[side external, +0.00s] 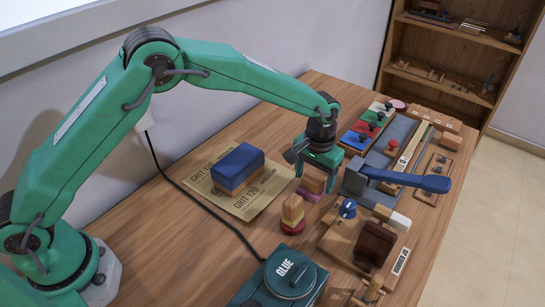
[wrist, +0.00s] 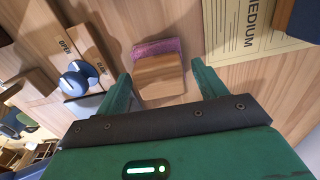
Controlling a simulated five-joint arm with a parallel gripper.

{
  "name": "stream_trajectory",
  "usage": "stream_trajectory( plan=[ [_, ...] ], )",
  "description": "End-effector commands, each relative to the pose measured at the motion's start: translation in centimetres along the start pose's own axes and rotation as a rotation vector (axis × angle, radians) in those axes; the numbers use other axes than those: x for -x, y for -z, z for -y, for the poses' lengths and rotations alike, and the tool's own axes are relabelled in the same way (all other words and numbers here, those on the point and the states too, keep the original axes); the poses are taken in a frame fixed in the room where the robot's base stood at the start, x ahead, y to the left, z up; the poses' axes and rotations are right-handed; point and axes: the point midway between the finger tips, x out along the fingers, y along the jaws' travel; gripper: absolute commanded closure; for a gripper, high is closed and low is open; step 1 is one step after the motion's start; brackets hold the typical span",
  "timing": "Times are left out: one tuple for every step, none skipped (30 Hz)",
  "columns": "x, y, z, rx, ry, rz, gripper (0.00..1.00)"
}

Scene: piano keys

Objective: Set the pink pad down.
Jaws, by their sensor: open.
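The pink pad (side external: 308,195) is at the base of a small wooden block (side external: 314,181) on the table, below my gripper (side external: 316,178). In the wrist view the pink pad (wrist: 158,47) shows as a fuzzy strip along the far edge of the wooden block (wrist: 160,76). My gripper (wrist: 163,80) is open, with one green finger on each side of the block. Gaps show between the fingers and the block. The pad's underside is hidden, and its contact with the table cannot be fully seen.
A blue block (side external: 238,165) sits on sandpaper sheets (side external: 262,205). A blue-handled tool (side external: 425,182) and wooden fixtures crowd the right side.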

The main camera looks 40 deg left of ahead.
Motion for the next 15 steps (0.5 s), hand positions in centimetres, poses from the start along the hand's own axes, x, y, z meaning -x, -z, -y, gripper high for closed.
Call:
stream_trajectory(
  plan=[
    [0.3, 0.0, 0.0, 0.000, -0.001, -0.002, 0.30],
    [0.4, 0.0, 0.0, 0.000, -0.001, -0.002, 0.30],
    [0.7, 0.1, 0.0, 0.000, -0.001, -0.002, 0.30],
    [0.9, 0.1, 0.0, 0.000, -0.001, -0.001, 0.30],
    [1.2, 0.1, 0.0, 0.000, -0.001, -0.001, 0.30],
    [1.6, 0.1, 0.0, 0.000, -0.001, -0.002, 0.30],
    [1.9, 0.1, 0.0, 0.000, -0.001, -0.003, 0.30],
    [2.4, 0.1, 0.0, 0.000, -0.002, -0.003, 0.30],
    [2.9, 0.1, 0.0, 0.000, -0.002, -0.003, 0.30],
    [3.3, 0.1, 0.0, 0.000, -0.002, -0.004, 0.30],
    [3.8, 0.1, 0.0, 0.000, -0.002, -0.004, 0.30],
    [4.4, 0.1, 0.0, 0.000, -0.002, -0.003, 0.30],
    [4.9, 0.1, 0.0, 0.000, -0.002, -0.004, 0.30],
    [5.4, 0.1, 0.0, 0.000, -0.002, -0.004, 0.30],
    [6.1, 0.1, 0.0, 0.000, -0.001, -0.003, 0.30]
  ],
)
